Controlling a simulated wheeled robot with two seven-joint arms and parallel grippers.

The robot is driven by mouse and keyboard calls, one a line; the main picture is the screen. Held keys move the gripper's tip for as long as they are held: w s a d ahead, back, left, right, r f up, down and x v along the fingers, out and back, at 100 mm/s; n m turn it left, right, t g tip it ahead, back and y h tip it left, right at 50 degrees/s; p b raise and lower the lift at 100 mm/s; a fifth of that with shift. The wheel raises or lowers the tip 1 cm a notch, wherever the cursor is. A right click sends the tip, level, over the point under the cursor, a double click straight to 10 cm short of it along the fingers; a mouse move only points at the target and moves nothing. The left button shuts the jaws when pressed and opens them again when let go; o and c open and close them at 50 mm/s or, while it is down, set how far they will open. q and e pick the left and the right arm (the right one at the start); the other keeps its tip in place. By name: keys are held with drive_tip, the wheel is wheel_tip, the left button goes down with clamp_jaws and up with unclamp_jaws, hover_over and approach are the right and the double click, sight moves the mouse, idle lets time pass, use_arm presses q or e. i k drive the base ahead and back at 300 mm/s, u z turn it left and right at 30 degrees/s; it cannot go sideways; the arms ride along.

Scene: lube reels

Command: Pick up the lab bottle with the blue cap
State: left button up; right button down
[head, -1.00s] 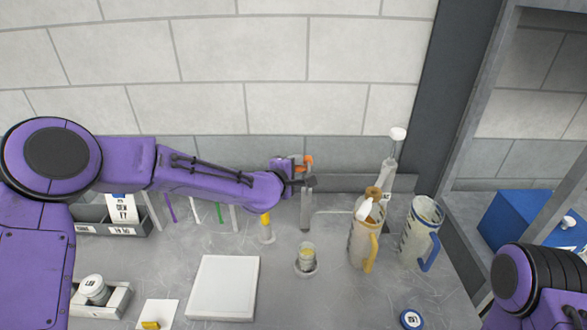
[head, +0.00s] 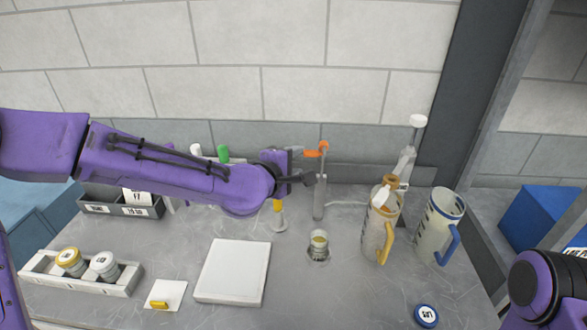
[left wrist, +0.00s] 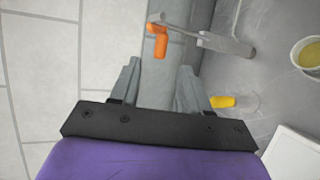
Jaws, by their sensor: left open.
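A round blue cap with a white label (head: 426,316) is at the front right of the bench; I cannot tell whether a bottle is under it. Two labelled jars stand in a white rack at the front left, one yellow-topped (head: 69,260) and one pale-topped with a dark rim (head: 104,263). My left gripper (head: 306,178) is at the back of the bench, beside an orange-handled tool (head: 318,152), far from the blue cap. In the left wrist view its fingers (left wrist: 158,78) are apart with nothing between them. My right gripper is out of view; only part of my right arm shows.
A yellow-handled jug (head: 374,238) and a blue-handled jug (head: 437,228) stand at the right. A small cup (head: 318,248), a yellow-topped piece (head: 279,215) and a white plate (head: 232,272) are mid-bench. A grey tray (head: 110,205) is at the left.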

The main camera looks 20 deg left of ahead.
sight(319, 238)
drive_tip(key=k, duration=1)
